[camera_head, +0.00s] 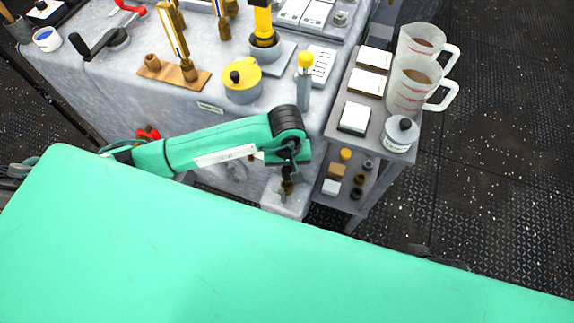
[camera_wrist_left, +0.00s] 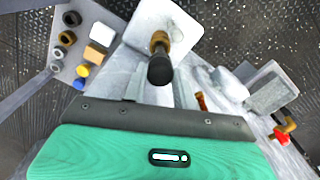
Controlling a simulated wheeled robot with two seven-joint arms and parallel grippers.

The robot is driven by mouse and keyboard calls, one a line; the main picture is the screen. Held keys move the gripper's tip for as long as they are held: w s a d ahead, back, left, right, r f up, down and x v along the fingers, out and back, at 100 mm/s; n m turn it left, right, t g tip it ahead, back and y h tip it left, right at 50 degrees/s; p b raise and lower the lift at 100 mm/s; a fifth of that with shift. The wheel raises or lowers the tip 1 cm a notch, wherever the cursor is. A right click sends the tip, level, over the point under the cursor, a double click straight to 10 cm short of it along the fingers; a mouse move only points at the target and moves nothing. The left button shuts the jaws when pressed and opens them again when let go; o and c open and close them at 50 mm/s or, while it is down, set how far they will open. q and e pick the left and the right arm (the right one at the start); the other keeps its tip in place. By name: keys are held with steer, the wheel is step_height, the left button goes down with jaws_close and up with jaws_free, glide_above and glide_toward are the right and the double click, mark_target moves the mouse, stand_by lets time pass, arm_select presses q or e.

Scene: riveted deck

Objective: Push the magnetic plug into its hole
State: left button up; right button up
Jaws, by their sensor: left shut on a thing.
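The magnetic plug (camera_wrist_left: 160,70) shows in the left wrist view as a short black cylinder with a brass-coloured part (camera_wrist_left: 160,42) beyond it. My left gripper (camera_head: 288,176) is shut on the black end, with a finger on either side. It also shows in the left wrist view (camera_wrist_left: 159,80). The brass part lies over a pale grey block (camera_wrist_left: 182,20) that juts from the bench front; the block also shows in the head view (camera_head: 287,203). The hole is hidden, and I cannot tell whether the brass part is in it. My right gripper is not in view.
A shelf cart (camera_head: 337,150) to the right holds measuring jugs (camera_head: 412,88), a lidded jar (camera_head: 401,134) and small parts. Dark floor is clear farther right.

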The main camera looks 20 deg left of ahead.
arm_select(q)
steer(key=shift+f+b, duration=2.55)
steer(key=shift+f, duration=0.15)
stand_by(0.6)
steer(key=o, duration=1.1)
step_height(320, 180, up, 14)
steer(key=shift+f+p, duration=0.1)
steer(key=shift+p, duration=0.75)
